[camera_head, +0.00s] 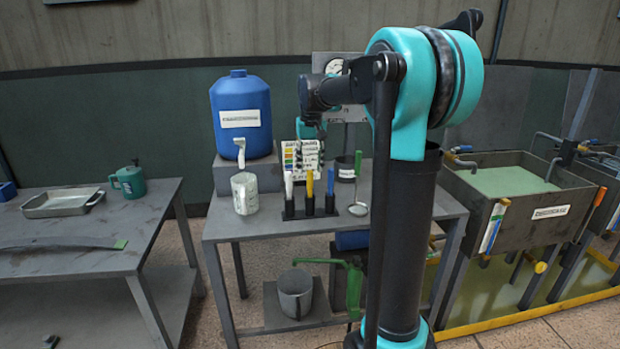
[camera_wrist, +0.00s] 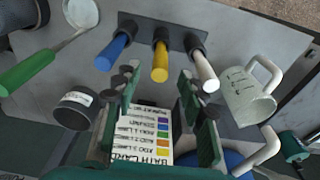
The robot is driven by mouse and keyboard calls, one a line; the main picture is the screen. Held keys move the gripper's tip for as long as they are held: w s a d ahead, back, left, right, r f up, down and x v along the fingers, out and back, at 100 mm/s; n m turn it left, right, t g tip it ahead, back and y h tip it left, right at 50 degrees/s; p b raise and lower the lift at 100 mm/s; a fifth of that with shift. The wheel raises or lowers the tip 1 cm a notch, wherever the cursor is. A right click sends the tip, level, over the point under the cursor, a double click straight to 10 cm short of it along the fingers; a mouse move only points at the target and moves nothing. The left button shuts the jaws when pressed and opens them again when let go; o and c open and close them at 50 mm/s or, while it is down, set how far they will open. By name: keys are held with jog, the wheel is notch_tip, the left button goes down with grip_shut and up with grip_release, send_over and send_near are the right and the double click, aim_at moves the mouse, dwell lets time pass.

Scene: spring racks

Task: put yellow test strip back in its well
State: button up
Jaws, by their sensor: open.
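The yellow test strip (camera_head: 310,187) stands upright in the middle well of a small black rack (camera_head: 328,213) on the grey table. It also shows in the wrist view (camera_wrist: 160,64), between the blue strip (camera_wrist: 112,52) and the white strip (camera_wrist: 203,68), each in its own well. My gripper (camera_wrist: 160,92) is open and empty. In the wrist view its two fingers are spread in front of the colour chart card, with the yellow strip beyond their tips and apart from them. In the head view my gripper (camera_head: 311,128) is small and partly hidden behind my arm.
The colour chart card (camera_head: 300,158) stands behind the rack. A white jug (camera_head: 244,193) is at its left, a green-handled ladle (camera_head: 358,185) and dark cup (camera_head: 345,168) at its right. A blue water barrel (camera_head: 241,115) stands behind. The table's front left is clear.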

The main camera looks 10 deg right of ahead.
jog(key=shift+s+r, duration=0.2)
jog(key=shift+r, duration=1.05)
jog(key=shift+s+r, duration=0.15)
jog(key=shift+r, duration=1.05)
